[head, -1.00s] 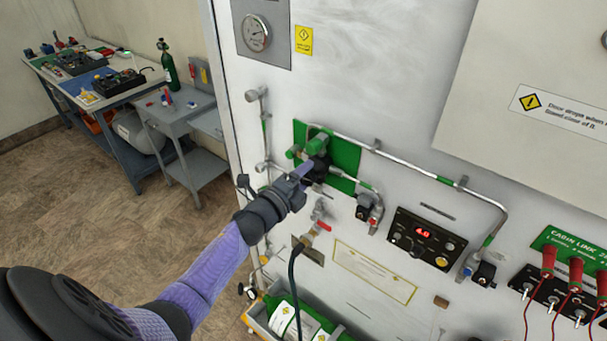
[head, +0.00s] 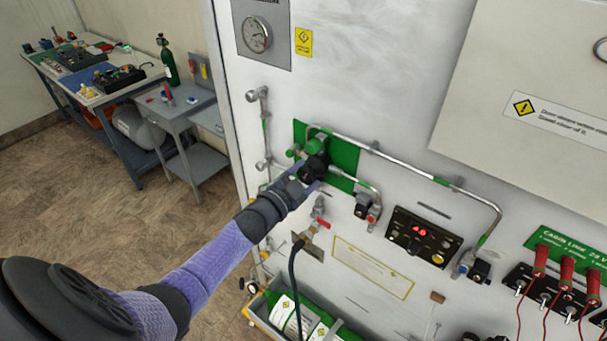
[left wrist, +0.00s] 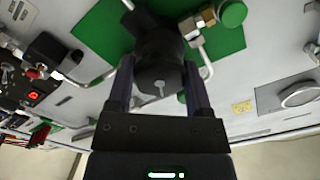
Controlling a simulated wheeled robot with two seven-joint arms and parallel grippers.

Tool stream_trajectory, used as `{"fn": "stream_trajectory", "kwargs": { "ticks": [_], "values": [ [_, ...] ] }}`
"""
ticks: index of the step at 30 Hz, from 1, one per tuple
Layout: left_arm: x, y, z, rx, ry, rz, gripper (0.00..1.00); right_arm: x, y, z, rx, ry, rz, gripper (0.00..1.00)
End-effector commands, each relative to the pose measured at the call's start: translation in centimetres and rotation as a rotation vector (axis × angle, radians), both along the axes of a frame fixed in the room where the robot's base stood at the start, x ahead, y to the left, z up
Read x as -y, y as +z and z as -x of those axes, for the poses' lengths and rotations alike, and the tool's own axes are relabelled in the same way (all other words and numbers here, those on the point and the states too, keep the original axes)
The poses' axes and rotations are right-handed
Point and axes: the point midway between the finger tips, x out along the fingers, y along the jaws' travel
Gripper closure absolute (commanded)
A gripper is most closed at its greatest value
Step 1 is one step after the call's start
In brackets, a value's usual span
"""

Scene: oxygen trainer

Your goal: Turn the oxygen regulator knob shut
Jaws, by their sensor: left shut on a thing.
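The black regulator knob (head: 314,167) sits on the green plate (head: 345,151) on the white wall panel, beside green and metal pipe fittings. My left gripper (head: 307,183) is at the knob, its arm reaching in from the lower left. In the left wrist view, the black knob (left wrist: 160,72) is between the two fingers of my left gripper (left wrist: 160,82), which are shut on its sides. A small pale pointer or screw shows on the knob's face. The knob's base is partly hidden. My right gripper is not in view.
A bent metal pipe (head: 420,178) runs right from the plate. A red-handled valve (head: 319,208) with a dark hose hangs just below. A control box with a red display (head: 419,237) is to the right. A gauge (head: 256,35) is above. Benches stand at the far left.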

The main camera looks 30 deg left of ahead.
Motion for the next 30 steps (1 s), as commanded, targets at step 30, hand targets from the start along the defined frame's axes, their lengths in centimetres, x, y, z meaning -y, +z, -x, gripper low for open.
{"fn": "stream_trajectory", "kwargs": {
  "ticks": [30],
  "values": [
    [0.08,0.04,-0.03,-0.035,-0.001,0.477,0.94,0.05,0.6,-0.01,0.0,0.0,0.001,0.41]
  ]
}}
